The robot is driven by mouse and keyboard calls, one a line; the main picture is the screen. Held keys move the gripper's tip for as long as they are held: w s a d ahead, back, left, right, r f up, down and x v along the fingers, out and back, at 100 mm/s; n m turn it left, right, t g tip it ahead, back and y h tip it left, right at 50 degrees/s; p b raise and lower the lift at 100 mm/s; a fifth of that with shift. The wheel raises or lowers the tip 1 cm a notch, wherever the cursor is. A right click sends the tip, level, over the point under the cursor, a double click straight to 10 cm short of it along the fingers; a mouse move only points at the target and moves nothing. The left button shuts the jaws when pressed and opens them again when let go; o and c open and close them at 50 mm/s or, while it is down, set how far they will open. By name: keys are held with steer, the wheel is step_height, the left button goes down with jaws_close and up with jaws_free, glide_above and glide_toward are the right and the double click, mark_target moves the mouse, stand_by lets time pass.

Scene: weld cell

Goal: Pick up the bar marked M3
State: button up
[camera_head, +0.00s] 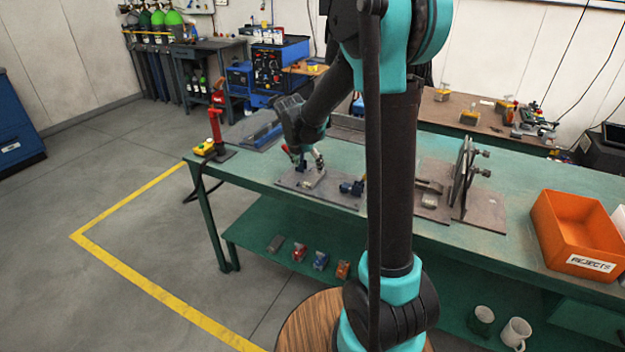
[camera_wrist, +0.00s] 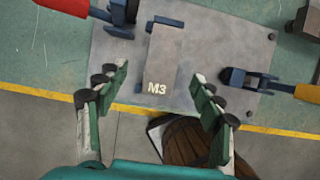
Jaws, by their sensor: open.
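The bar marked M3 (camera_wrist: 161,60) is a grey block with white lettering at its near end. It lies on a grey fixture plate (camera_wrist: 215,40), against a dark blue bracket at its far end. In the head view the bar (camera_head: 313,179) is small on the plate (camera_head: 345,200) on the green bench. My gripper (camera_wrist: 160,73) is open, with one finger on each side of the bar's marked end in the wrist view and nothing between them held. In the head view my gripper (camera_head: 306,160) is over the plate, partly hidden by my arm.
A red-handled clamp (camera_wrist: 119,17) stands left of the bar and an orange-handled blue clamp (camera_wrist: 250,81) to its right. A fixture with an upright disc (camera_head: 462,172) and an orange REJECTS bin (camera_head: 569,236) stand farther right. A red post (camera_head: 216,132) stands at the bench's left end.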

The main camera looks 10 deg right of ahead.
mark_target(313, 177)
steer(key=shift+s+x, duration=0.15)
steer(key=shift+x, duration=1.25)
steer(key=shift+s+x, duration=0.15)
steer(key=shift+x, duration=1.3)
steer(key=shift+c, duration=0.4)
steer(key=c, duration=1.1)
steer(key=shift+c, duration=0.2)
steer(key=shift+r, duration=0.1)
